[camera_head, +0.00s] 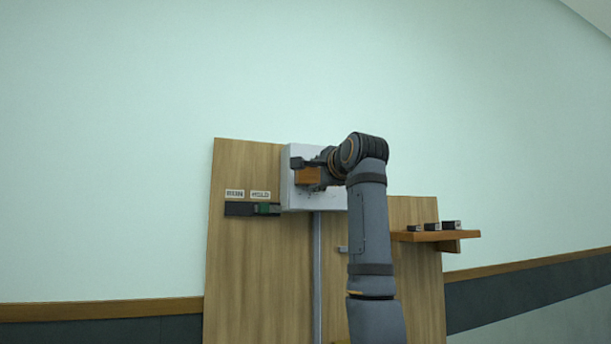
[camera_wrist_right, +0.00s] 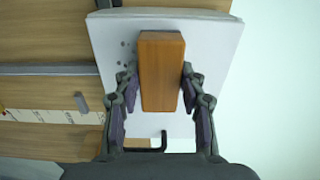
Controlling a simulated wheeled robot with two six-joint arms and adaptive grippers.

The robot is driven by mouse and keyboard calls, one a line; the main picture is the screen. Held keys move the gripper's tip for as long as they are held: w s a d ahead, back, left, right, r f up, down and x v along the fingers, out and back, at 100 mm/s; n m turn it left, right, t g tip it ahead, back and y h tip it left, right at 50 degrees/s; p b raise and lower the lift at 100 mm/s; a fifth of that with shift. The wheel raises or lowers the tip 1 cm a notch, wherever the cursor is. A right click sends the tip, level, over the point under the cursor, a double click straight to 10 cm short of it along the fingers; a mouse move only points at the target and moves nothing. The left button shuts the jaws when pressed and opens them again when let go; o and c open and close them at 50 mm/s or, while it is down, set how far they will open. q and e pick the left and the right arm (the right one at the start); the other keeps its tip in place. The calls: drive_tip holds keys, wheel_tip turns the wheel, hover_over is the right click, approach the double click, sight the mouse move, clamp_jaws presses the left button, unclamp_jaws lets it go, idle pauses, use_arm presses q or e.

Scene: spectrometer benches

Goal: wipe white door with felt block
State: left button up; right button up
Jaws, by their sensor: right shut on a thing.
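The white door (camera_head: 300,198) is a pale box-like panel on the upper part of a wooden board, partly hidden by my right arm. In the right wrist view the door (camera_wrist_right: 215,50) fills the middle, with several small dark spots (camera_wrist_right: 126,58) left of the block. My right gripper (camera_head: 312,168) is shut on the brown felt block (camera_head: 308,176), in front of the door. In the wrist view the block (camera_wrist_right: 161,70) sits between both fingers and overlaps the door; whether it touches it I cannot tell. My left gripper is out of view.
A black hooked handle (camera_wrist_right: 155,143) shows at the door's edge. A dark rail (camera_head: 238,209) with a green piece (camera_head: 264,209) is left of the door, under two labels (camera_head: 235,194). A wooden shelf (camera_head: 440,236) with small dark boxes (camera_head: 432,227) is at right.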

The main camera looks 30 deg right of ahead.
drive_tip(key=shift+s+d, duration=0.1)
drive_tip(key=shift+d, duration=0.5)
drive_tip(key=shift+d, duration=0.1)
drive_tip(key=s+d, duration=0.2)
drive_tip(key=d, duration=0.5)
drive_tip(key=b+v, duration=0.3)
drive_tip(key=v, duration=0.3)
drive_tip(key=shift+w+f, duration=0.1)
drive_tip(key=shift+w, duration=0.1)
